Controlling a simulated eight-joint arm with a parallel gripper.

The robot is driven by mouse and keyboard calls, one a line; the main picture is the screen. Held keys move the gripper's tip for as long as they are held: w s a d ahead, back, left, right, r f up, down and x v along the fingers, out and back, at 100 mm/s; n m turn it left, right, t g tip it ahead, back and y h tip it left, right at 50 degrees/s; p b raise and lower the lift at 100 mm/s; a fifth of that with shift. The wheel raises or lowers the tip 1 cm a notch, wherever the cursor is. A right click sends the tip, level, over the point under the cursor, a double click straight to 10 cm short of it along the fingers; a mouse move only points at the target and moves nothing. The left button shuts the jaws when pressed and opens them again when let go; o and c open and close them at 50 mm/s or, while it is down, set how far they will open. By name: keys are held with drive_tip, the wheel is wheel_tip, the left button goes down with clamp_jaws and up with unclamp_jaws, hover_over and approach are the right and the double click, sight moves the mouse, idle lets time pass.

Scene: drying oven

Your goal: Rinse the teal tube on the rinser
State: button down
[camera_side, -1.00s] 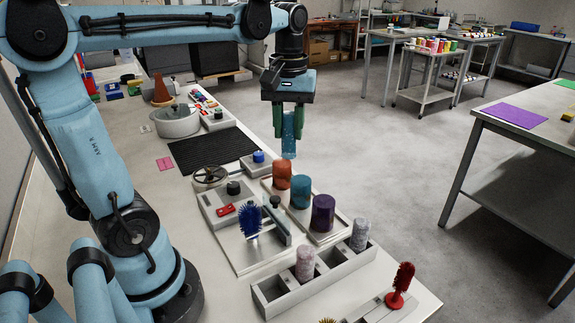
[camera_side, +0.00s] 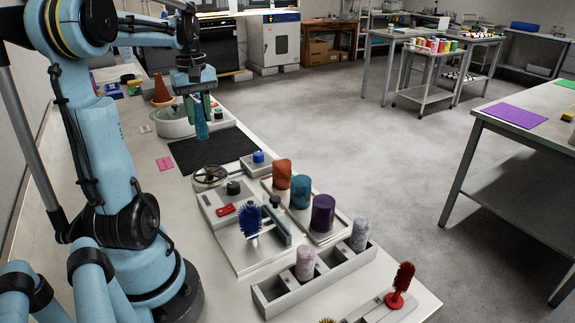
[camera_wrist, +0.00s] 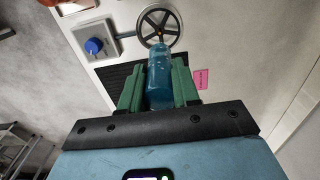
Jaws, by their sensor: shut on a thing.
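The teal tube (camera_side: 201,123) is held between the green fingers of my gripper (camera_side: 198,106), which is shut on it. The tube hangs roughly upright below the fingers, apart from the bench, in line with the black ribbed mat (camera_side: 227,156). In the wrist view, my gripper (camera_wrist: 158,90) has its green fingers on both sides of the tube (camera_wrist: 160,78); the tube's far end overlaps the handwheel (camera_wrist: 160,25) behind it. I cannot tell for sure which fixture is the rinser. The handwheel (camera_side: 210,175) and a blue-knobbed box (camera_side: 258,157) stand by the mat's near edge.
A tray (camera_side: 330,238) holds orange (camera_side: 281,173), teal (camera_side: 300,190) and purple (camera_side: 322,213) cylinders. A blue brush (camera_side: 249,221) stands beside it. A round white basin (camera_side: 174,126) and orange cone (camera_side: 162,91) are near my gripper. The black mat is clear.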

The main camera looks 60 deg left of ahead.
drive_tip(key=shift+f, duration=4.3)
drive_tip(key=shift+w+d, duration=0.1)
drive_tip(key=w+d+r+m, duration=0.4)
drive_tip(key=w+d+m, duration=0.6)
drive_tip(key=d, duration=0.4)
drive_tip(key=w+d+r+m, duration=0.1)
drive_tip(key=d+m, duration=0.3)
drive_tip(key=d, duration=0.4)
drive_tip(key=w+d+r+m, duration=0.1)
drive_tip(key=d+r+m, duration=0.2)
drive_tip(key=d, duration=0.6)
drive_tip(key=shift+w+r+m, duration=0.3)
drive_tip(key=shift+r+m, duration=0.05)
drive_tip(key=shift+m, duration=0.15)
drive_tip(key=shift+a, duration=0.1)
